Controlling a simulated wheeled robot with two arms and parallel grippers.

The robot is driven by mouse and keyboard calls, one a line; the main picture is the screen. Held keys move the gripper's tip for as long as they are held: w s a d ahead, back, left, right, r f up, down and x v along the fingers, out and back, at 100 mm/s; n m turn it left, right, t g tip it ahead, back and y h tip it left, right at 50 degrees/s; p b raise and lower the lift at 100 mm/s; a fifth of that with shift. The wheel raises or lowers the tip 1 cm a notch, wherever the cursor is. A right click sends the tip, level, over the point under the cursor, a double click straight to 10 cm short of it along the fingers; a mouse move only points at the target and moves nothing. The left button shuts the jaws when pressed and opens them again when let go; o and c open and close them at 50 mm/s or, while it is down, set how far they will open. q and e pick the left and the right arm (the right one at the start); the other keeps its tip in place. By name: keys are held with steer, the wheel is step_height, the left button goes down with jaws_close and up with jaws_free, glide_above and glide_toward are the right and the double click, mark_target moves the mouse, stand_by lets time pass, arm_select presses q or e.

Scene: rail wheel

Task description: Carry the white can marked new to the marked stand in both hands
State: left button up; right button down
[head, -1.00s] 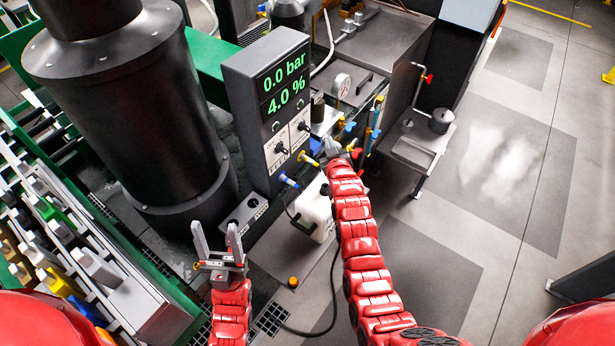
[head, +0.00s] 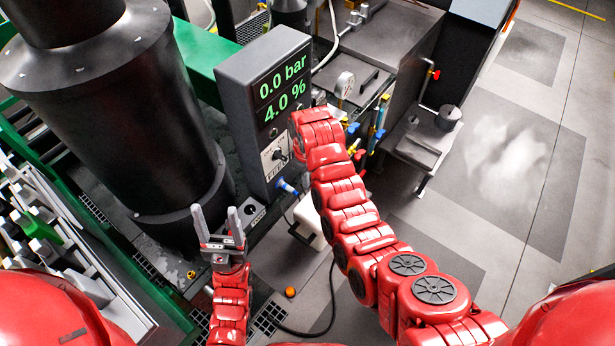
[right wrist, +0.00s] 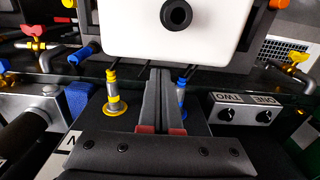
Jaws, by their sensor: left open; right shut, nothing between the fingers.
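A white can (head: 306,222) stands low in front of the display panel in the head view, partly hidden behind my right arm. A white body with a black round cap (right wrist: 176,14), likely this can, fills the top middle of the right wrist view; no "new" mark is readable. My right gripper (right wrist: 165,75) is shut and empty, its fingers just short of the white body in the picture. In the head view its fingers are hidden behind its arm. My left gripper (head: 215,210) is open and empty, left of the can. I cannot identify the marked stand.
A grey panel (head: 262,100) reading 0.0 bar and 4.0 % stands behind the can, beside a large black cylinder (head: 110,110). Yellow and blue fittings (right wrist: 113,95) lie near the right fingers. A metal ledge (head: 415,145) stands right. Floor at right is clear.

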step_height(320, 180, down, 7)
steer(key=p, duration=0.1)
steer(key=shift+p, duration=0.35)
steer(key=shift+d, duration=0.1)
steer(key=shift+s+d+r+p, duration=0.1)
steer(key=shift+d+r+p, duration=0.1)
steer(key=shift+p, duration=0.25)
steer(key=s+d+p, duration=0.1)
steer(key=d, duration=0.1)
steer(key=s+d+p, duration=0.1)
steer(key=s+d, duration=0.1)
steer(key=shift+s+d+f+p, duration=0.1)
steer(key=shift+d+f+p, duration=0.1)
steer(key=shift+p, duration=0.1)
